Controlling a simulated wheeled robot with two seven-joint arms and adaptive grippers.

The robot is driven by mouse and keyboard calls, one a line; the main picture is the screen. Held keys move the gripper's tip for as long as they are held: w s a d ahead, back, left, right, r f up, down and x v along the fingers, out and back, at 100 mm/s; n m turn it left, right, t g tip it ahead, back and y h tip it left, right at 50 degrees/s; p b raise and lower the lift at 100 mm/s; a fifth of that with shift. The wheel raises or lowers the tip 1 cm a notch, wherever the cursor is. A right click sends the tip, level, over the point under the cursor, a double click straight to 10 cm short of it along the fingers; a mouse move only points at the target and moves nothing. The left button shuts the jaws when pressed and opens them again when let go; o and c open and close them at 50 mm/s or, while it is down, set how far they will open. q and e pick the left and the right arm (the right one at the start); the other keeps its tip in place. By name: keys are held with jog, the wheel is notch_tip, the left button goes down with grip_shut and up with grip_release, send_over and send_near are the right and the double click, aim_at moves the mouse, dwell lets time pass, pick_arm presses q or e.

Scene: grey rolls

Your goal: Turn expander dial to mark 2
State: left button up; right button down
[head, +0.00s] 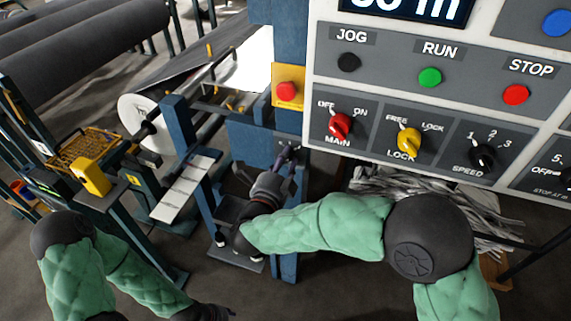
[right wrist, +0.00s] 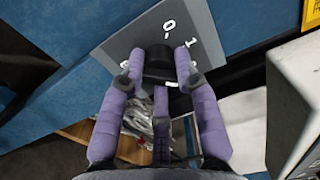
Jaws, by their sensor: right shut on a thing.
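The expander dial is a black knob (right wrist: 160,62) on a grey plate (right wrist: 130,55) fixed to a blue post, seen in the right wrist view. White marks 0 and 1 show on the plate above and to the right of the knob. Other marks are partly covered, and I cannot read where the knob points. My right gripper (right wrist: 161,85), with purple fingers, is shut on the knob. In the head view my right gripper (head: 288,158) is at the blue post below the red button, and the dial is mostly hidden. My left gripper (head: 215,312) is low at the bottom edge, its fingers unclear.
A control panel (head: 440,100) with JOG, RUN and STOP buttons and MAIN, LOCK and SPEED knobs hangs just above my right forearm. A red button on a yellow box (head: 287,90) sits above the dial. Grey rolls (head: 80,50) and a yellow device (head: 91,178) are at left.

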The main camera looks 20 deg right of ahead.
jog(key=shift+a+f, duration=0.15)
jog(key=shift+f, duration=0.05)
dwell(0.3)
jog(key=c, duration=0.9)
grip_release()
jog(key=shift+r, duration=0.1)
jog(key=v, duration=1.2)
